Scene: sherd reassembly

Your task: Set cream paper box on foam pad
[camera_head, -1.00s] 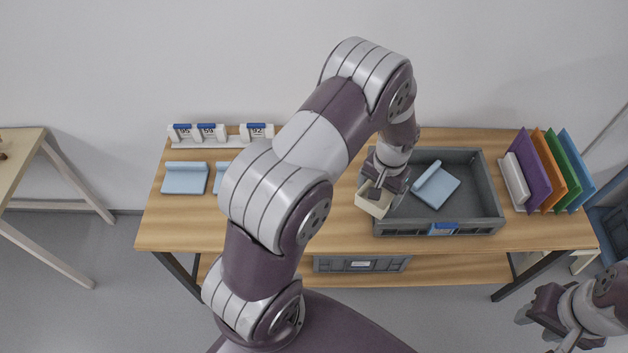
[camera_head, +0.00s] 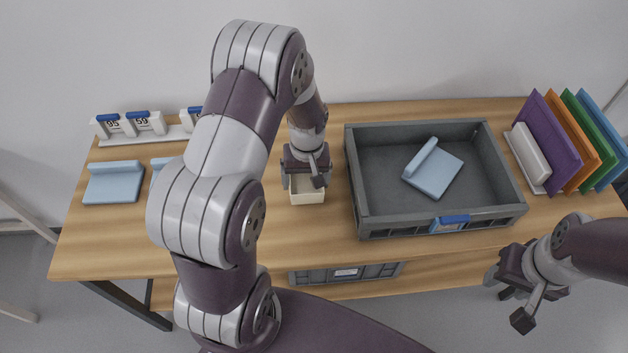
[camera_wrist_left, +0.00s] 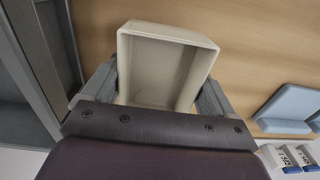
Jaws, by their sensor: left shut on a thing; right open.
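My left gripper (camera_head: 306,184) is shut on the cream paper box (camera_head: 308,196) and holds it just left of the grey crate. In the left wrist view the open-topped cream box (camera_wrist_left: 165,62) sits between the two fingers. Whether it touches the table is hard to tell. A light blue foam pad (camera_head: 112,184) with a raised back edge lies at the table's left. A second blue pad (camera_head: 158,172) is mostly hidden behind my left arm. A third blue pad (camera_head: 436,176) lies inside the crate. My right gripper (camera_head: 510,306) is open and empty at the table's front right.
The grey crate (camera_head: 360,222) stands right of centre with a blue-topped label. White number tags (camera_head: 128,124) stand along the back left. Upright coloured boards (camera_head: 553,140) and a white block (camera_head: 530,152) stand at the right. A wooden table (camera_head: 215,262) carries everything.

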